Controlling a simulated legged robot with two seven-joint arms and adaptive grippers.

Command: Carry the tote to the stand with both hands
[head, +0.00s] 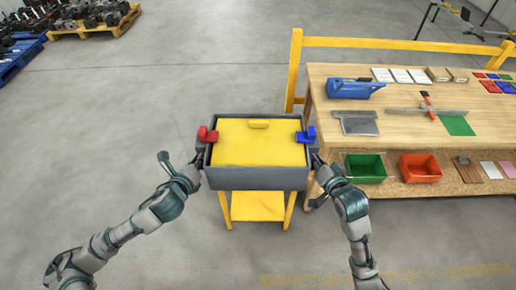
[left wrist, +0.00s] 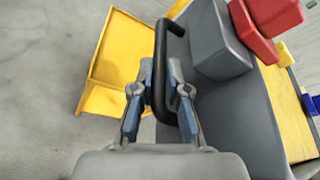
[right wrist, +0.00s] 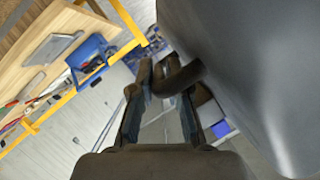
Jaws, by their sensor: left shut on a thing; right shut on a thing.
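The grey tote (head: 258,178) has a yellow surface inside its rim, with a red block (head: 208,134) at its left side, a blue block (head: 305,135) at its right and a small yellow block at the back. The yellow stand (head: 258,207) shows under the tote, with legs and a lower shelf. I cannot tell whether the tote touches it. My left gripper (head: 198,161) is shut on the tote's left handle, a black bar (left wrist: 161,60) between its fingers. My right gripper (head: 316,160) is shut on the right handle, a dark bar (right wrist: 180,78) partly hidden by the fingers.
A wooden workbench (head: 400,135) stands close on the right, with a blue toolbox (head: 354,88), tools and trays on top and green (head: 365,167) and orange (head: 419,167) bins below. A yellow rail (head: 400,44) runs behind it. Floor on the left is clear; pallets are far back.

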